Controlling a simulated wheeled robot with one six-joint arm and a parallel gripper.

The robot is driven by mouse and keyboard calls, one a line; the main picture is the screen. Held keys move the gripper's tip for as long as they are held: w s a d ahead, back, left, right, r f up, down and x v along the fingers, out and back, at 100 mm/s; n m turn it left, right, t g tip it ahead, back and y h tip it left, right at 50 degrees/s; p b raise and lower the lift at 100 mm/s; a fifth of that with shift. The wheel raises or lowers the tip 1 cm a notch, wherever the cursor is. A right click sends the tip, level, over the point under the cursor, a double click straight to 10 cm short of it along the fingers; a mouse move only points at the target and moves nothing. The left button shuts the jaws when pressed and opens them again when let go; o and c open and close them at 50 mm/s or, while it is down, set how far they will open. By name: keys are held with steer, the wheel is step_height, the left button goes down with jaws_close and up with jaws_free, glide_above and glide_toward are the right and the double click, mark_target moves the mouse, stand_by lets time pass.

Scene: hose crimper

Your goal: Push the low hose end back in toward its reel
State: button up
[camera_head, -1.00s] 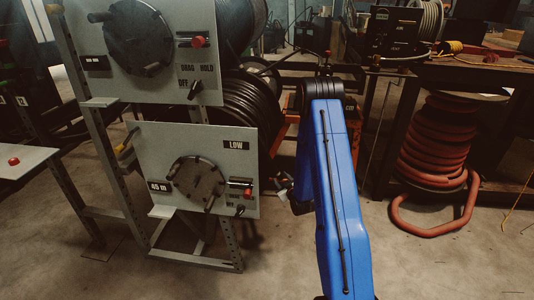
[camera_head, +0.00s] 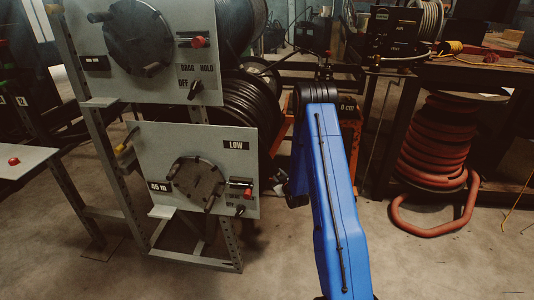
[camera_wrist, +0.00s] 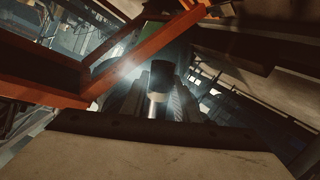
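The low reel (camera_head: 243,112), wound with black hose, sits behind the grey panel marked LOW (camera_head: 236,146). In the wrist view a black hose end (camera_wrist: 161,75) with a bright metal fitting (camera_wrist: 153,105) points toward the camera. The dark ribbed fingers of my gripper (camera_wrist: 156,102) stand on both sides of it, very close. I cannot tell whether they touch it. In the head view my gripper (camera_head: 293,190) is a dark shape largely hidden by my blue arm, right of the low panel. The hose end cannot be made out there.
An orange frame (camera_head: 348,131) with a "0 cm" label stands behind my arm; orange bars (camera_wrist: 150,50) cross the wrist view close by. A red hose coil (camera_head: 435,150) is under the bench at right. The upper reel panel (camera_head: 150,45) is above. Floor in front is clear.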

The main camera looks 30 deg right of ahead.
jaws_close()
steer(key=shift+w+r, duration=0.1)
steer(key=shift+r, duration=0.05)
